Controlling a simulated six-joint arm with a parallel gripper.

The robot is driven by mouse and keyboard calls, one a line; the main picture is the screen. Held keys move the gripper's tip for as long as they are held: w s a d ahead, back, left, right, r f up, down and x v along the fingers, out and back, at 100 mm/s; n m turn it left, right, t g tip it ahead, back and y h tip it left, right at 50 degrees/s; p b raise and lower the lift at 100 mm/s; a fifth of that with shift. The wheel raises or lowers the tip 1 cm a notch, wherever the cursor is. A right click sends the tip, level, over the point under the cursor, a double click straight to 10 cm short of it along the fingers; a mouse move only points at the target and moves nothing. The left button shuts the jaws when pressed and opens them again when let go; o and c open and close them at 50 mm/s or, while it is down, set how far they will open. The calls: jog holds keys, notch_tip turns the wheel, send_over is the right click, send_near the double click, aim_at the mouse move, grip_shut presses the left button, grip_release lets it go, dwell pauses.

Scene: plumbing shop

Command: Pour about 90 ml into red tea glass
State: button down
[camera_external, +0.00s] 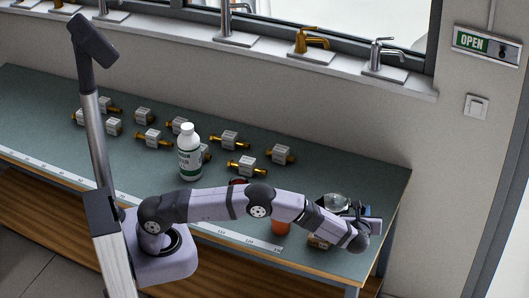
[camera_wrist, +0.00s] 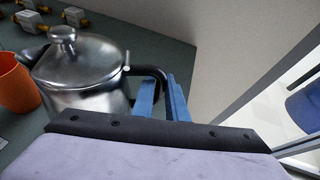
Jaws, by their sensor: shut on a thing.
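A shiny metal teapot (camera_wrist: 85,75) with a round lid knob and a dark handle fills the left of the wrist view. It looks upright, and in the external view (camera_external: 337,203) it is partly hidden by my arm. My gripper (camera_wrist: 163,95) is shut on the teapot's handle, with blue fingers on either side. I cannot tell whether the teapot touches the bench. An orange-red cup (camera_wrist: 16,85) stands left of the teapot near its spout; it shows below my arm in the external view (camera_external: 281,228). A darker red thing (camera_external: 238,182) is mostly hidden behind my arm.
A white bottle with a green label (camera_external: 190,158) stands on the green bench (camera_external: 330,172). Several brass valve fittings (camera_external: 246,167) lie across the back. A small boxy item (camera_external: 318,242) sits near the front edge below my wrist. Taps (camera_external: 386,58) line the sill.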

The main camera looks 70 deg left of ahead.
jog(key=s+a+n+g+y, duration=0.1)
jog(key=s+a+n+g, duration=0.1)
jog(key=a, duration=1.6)
jog(key=s+a+n+g+y+b, duration=0.1)
jog(key=s+a+n+g, duration=0.2)
jog(key=a, duration=1.5)
jog(key=shift+s+f+n+g, duration=0.35)
jog(key=shift+n+g, duration=0.35)
jog(key=shift+g, duration=0.3)
jog(key=shift+d+r, duration=0.1)
jog(key=shift+r, duration=0.05)
